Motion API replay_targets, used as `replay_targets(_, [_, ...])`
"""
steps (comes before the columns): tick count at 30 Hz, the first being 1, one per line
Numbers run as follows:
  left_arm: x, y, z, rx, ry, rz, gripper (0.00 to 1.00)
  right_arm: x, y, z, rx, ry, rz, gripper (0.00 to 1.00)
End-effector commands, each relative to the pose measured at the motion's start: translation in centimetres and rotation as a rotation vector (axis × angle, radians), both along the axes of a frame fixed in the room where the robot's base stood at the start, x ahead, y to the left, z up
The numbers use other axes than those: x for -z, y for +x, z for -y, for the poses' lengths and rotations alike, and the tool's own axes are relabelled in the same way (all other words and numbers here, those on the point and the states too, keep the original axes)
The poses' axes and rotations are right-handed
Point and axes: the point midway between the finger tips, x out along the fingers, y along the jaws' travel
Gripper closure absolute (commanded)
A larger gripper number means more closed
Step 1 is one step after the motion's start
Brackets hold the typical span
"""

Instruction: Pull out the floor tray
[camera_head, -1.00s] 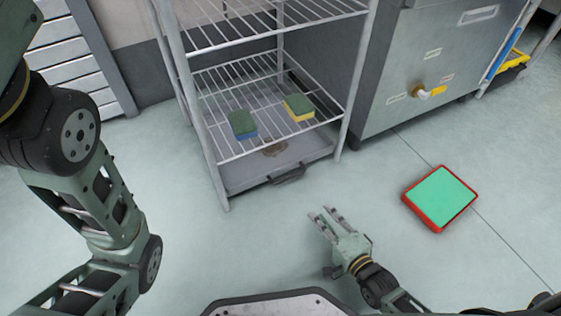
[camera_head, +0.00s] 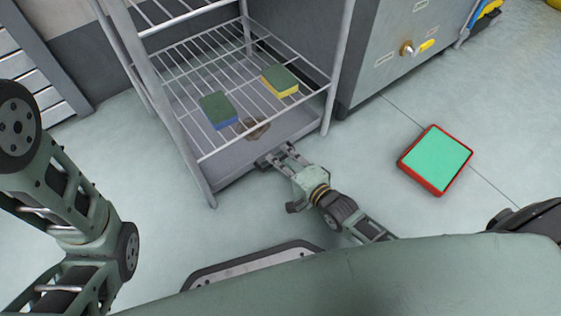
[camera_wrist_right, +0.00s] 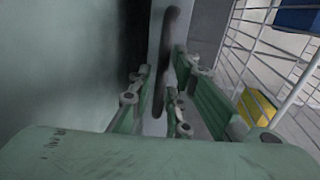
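The grey floor tray (camera_head: 232,171) lies under the lowest wire shelf of the rack in the head view. A brown stain shows on it. Its dark front handle is mostly covered by my right gripper (camera_head: 275,159) in the head view. In the right wrist view the handle (camera_wrist_right: 179,45) runs upright at the fingertips of the right gripper (camera_wrist_right: 162,80). The fingers are apart, with the handle close to the right-hand finger. I cannot tell whether they touch it. My left arm shows at the left; its gripper is out of view.
A green-blue sponge (camera_head: 218,109) and a green-yellow sponge (camera_head: 280,80) lie on the wire shelf (camera_head: 190,85). A red-rimmed green tray (camera_head: 436,160) lies on the floor to the right. A steel cabinet (camera_head: 400,35) with a tap stands beside the rack. Floor before the rack is clear.

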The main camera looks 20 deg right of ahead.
Motion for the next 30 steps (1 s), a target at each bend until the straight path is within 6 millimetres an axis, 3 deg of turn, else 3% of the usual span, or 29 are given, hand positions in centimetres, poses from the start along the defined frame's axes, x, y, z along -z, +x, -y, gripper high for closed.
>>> replay_targets(10, [0.31,-0.03,0.02,0.000,0.001,0.001,0.60,0.06,0.53,-0.20,0.000,0.000,0.000,0.83])
replay_targets(16, [0.32,-0.04,0.02,0.000,0.001,0.001,0.60,0.07,0.51,-0.21,0.000,0.000,0.000,1.00])
replay_targets(30, [0.31,-0.03,0.02,0.000,0.001,0.001,0.60,0.10,0.47,-0.20,0.000,0.000,-0.001,1.00])
